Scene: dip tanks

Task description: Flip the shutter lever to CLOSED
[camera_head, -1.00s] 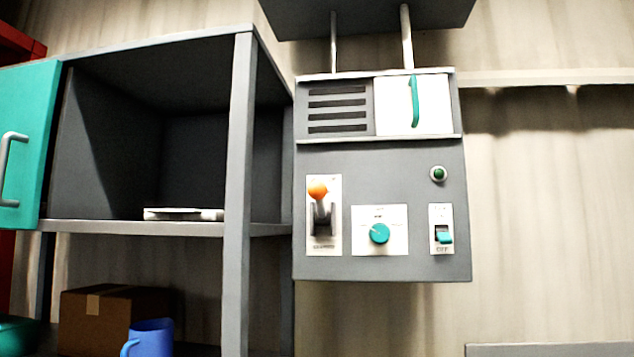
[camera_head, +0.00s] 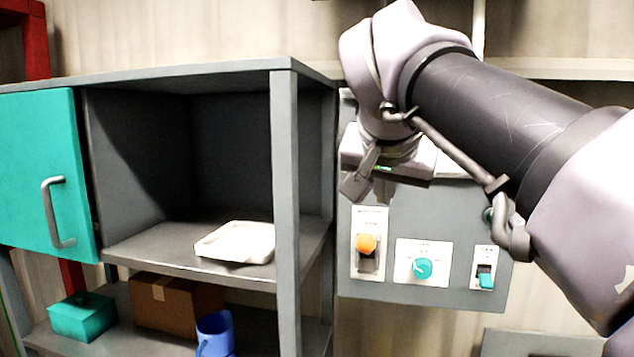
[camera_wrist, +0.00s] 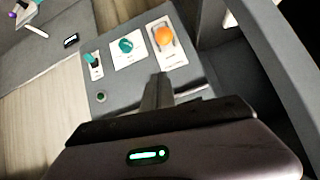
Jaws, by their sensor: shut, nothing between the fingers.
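The shutter lever (camera_head: 366,244), with an orange ball knob, sits on a white plate at the left of the grey control panel (camera_head: 430,225). It also shows in the wrist view (camera_wrist: 164,36), upper middle. The plate's lettering is too small to read. My gripper (camera_head: 356,186) is in front of the panel's upper part, above the lever and apart from it. Its closed fingers (camera_wrist: 158,88) are empty and point toward the panel in the wrist view. My arm hides much of the panel's top, including most of the sliding shutter area.
A grey cabinet post (camera_head: 285,190) stands close on the left. The open shelf holds a white tray (camera_head: 236,243); a blue mug (camera_head: 214,335) stands below.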

